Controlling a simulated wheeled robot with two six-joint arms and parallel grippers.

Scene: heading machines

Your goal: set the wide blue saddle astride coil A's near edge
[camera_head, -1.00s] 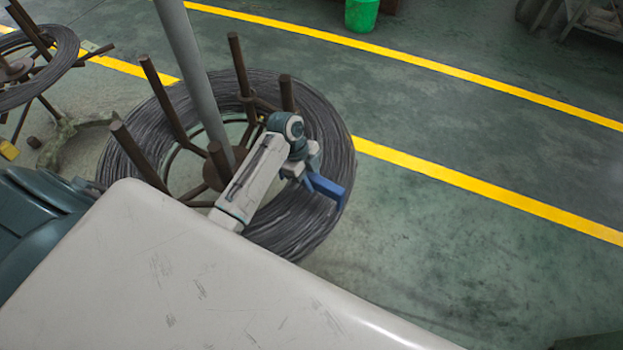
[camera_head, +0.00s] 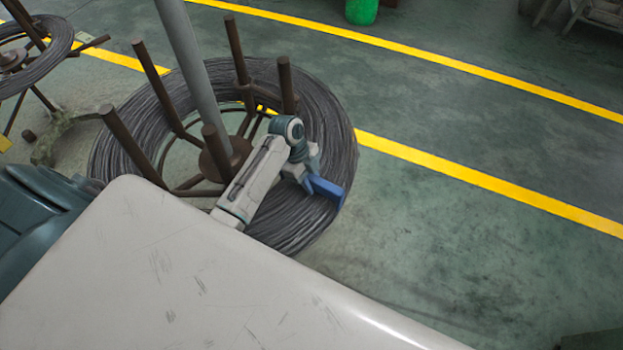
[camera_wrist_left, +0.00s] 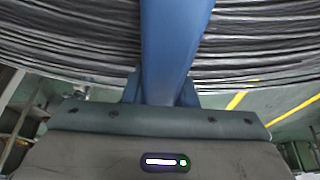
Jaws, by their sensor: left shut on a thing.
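The wide blue saddle (camera_head: 327,191) is held in my left gripper (camera_head: 309,177) over the right, near part of a large coil of dark wire (camera_head: 337,130). I take this as coil A, but no label shows. In the left wrist view the saddle (camera_wrist_left: 172,45) stands upright in the middle, with the coil's strands (camera_wrist_left: 255,45) on both sides behind it. My left gripper (camera_wrist_left: 160,97) is shut on the saddle's lower part. I cannot tell whether the saddle touches the wire. My right gripper is not in view.
A second coil (camera_head: 45,65) stands at the upper left. A green bin (camera_head: 361,10) is at the top. Green floor (camera_head: 440,235) right of the coil is clear.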

